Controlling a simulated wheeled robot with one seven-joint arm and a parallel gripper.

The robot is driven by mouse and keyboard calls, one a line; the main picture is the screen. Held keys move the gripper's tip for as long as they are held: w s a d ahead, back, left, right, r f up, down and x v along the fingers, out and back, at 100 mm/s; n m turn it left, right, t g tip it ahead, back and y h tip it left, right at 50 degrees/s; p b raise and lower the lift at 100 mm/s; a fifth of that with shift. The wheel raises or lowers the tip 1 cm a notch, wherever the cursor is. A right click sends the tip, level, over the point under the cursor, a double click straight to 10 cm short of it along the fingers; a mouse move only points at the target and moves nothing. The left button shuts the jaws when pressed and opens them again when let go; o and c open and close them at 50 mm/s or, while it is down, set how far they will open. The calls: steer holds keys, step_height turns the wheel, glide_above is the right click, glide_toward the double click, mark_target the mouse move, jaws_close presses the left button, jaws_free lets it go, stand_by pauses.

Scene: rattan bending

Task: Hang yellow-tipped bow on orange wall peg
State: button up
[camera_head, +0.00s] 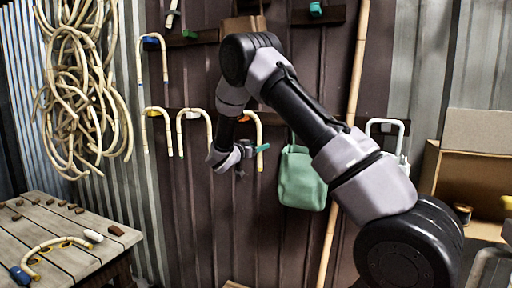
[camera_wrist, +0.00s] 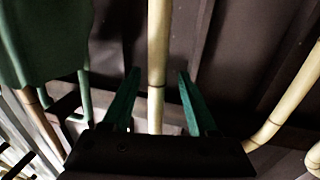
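Several bent rattan bows hang on the dark wall in the head view: an upper one (camera_head: 165,58), a lower-left one (camera_head: 145,130), a middle one (camera_head: 180,135) and a right one (camera_head: 260,130). My gripper (camera_head: 262,147) is at the right bow's long leg. In the wrist view my gripper (camera_wrist: 157,100) has its two green fingers apart, with a pale rod (camera_wrist: 157,50) between them and gaps on both sides.
A wooden table (camera_head: 60,215) at lower left holds a curved bow (camera_head: 45,245) among pegs and blocks. A green bag (camera_head: 300,180) hangs right of my gripper, beside a tall pole (camera_head: 355,75). Coiled rattan (camera_head: 80,80) hangs at left; a cardboard box (camera_head: 470,185) stands at right.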

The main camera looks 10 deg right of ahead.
steer(key=v, duration=1.1)
steer(key=shift+r, duration=0.1)
steer(key=s+d+v, duration=0.1)
steer(key=v, duration=0.7)
steer(key=shift+s, duration=0.45)
steer(key=shift+a, duration=0.1)
